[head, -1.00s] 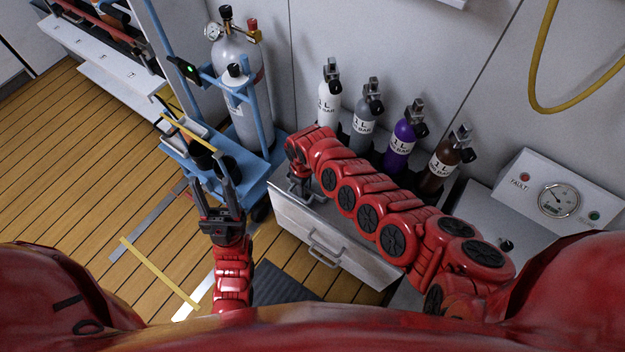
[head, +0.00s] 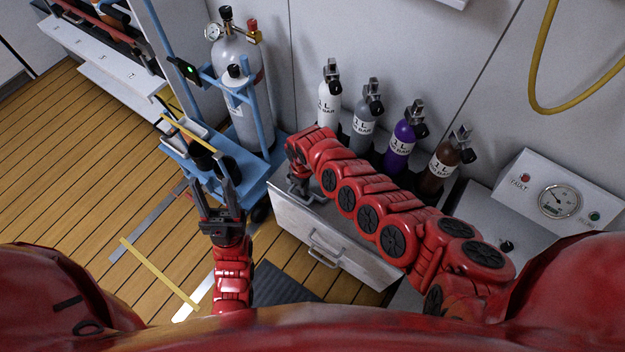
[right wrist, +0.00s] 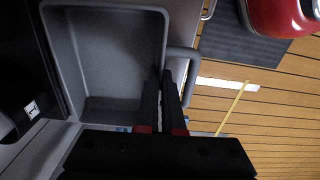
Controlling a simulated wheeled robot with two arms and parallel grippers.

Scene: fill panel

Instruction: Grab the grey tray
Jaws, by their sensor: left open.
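The grey tray (right wrist: 112,60) is a deep, rounded, empty tub in the upper left of the right wrist view, with a looped handle (right wrist: 195,65) on its right side. In the head view I cannot make it out behind my right arm. My right gripper (right wrist: 171,78) has its two dark fingers close together at the tray's right wall, beside the handle. A thin light strip shows between them; I cannot tell whether they clamp it. My left gripper (head: 216,185) is open and empty, in front of the blue trolley.
A blue trolley (head: 258,180) with a large gas cylinder (head: 240,75) stands at back left. Several small bottles, including a purple one (head: 398,145), stand along the wall. A white drawer (head: 300,225) and a gauge box (head: 560,195) are to the right. Wooden floor lies free at left.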

